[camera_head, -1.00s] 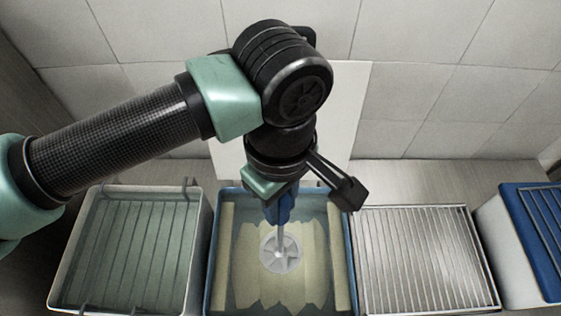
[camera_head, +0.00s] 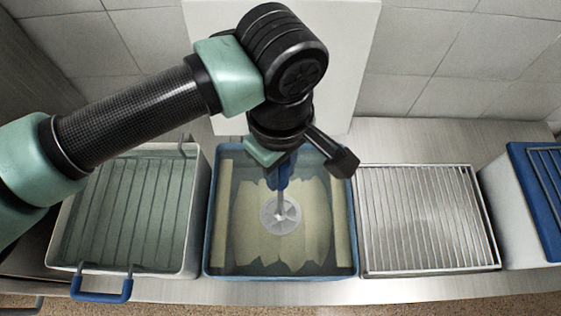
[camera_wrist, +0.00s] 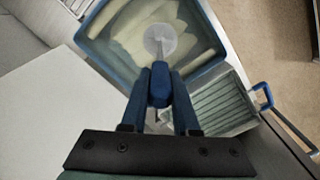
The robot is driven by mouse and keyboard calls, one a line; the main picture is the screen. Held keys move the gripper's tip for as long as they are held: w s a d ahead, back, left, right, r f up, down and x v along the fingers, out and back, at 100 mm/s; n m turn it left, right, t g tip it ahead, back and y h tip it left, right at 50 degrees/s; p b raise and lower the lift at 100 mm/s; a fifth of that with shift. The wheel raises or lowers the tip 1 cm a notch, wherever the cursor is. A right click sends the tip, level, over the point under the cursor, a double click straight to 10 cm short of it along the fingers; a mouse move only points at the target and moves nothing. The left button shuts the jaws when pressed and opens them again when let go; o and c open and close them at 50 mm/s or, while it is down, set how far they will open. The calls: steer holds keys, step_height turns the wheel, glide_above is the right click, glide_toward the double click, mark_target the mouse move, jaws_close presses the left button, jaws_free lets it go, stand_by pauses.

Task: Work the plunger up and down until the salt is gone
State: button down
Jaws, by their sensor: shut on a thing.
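The plunger is a pale round perforated disc (camera_head: 281,214) on a thin grey rod, with a blue handle (camera_head: 278,176) on top. My gripper (camera_head: 272,166) is shut on the blue handle above the blue-rimmed tub (camera_head: 353,230). In the wrist view, both fingers close around the handle (camera_wrist: 160,86), and the disc (camera_wrist: 160,41) shows beyond it. Pale yellowish sheets (camera_head: 250,235) with ragged edges lie in the tub under what looks like clear liquid. The disc is over the sheets, near the middle; whether it touches them cannot be told. I cannot make out any salt.
On the left is a greenish tub (camera_head: 130,210) with a wire basket and blue handle (camera_head: 101,290). On the right is a metal rack (camera_head: 428,218), then a white bin with a blue lid (camera_head: 535,165). A white panel (camera_head: 350,60) stands behind. The counter edge is in front.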

steer(key=shift+f+b, duration=3.95)
steer(key=shift+b, duration=0.25)
